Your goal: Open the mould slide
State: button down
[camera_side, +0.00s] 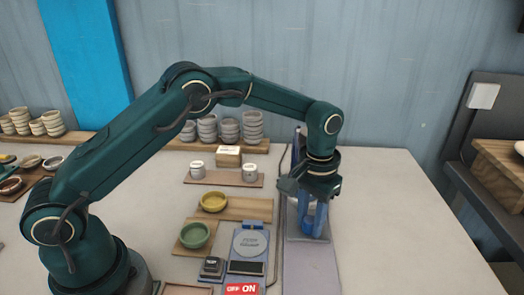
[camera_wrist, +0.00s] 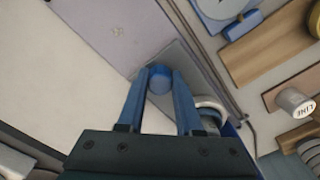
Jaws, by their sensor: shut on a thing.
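The mould slide shows as a grey plate (camera_wrist: 188,62) with a round blue knob (camera_wrist: 160,79) on the long lilac base (camera_wrist: 112,26). In the side view the lilac base (camera_side: 312,265) runs toward the front edge, right of the scale. My gripper (camera_wrist: 160,73) has its two blue fingers on either side of the knob, shut on it. In the side view my gripper (camera_side: 312,222) points straight down over the base, and its fingers hide the knob. A white ring-shaped part (camera_wrist: 211,104) shows behind the right finger, partly hidden.
Left of the base stand a scale (camera_side: 250,243), a red OFF/ON switch (camera_side: 242,289), a green bowl (camera_side: 195,235) and a yellow bowl (camera_side: 214,202). Stacked cups (camera_side: 253,126) stand at the back. The table right of the base is clear. A dark shelf (camera_side: 490,200) stands at far right.

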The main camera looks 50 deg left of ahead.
dwell(0.4)
jog(key=s+d, duration=0.9)
jog(key=shift+d, duration=0.1)
jog(key=c, duration=0.6)
grip_release()
jog(key=shift+o, duration=0.2)
jog(key=shift+r, duration=2.6)
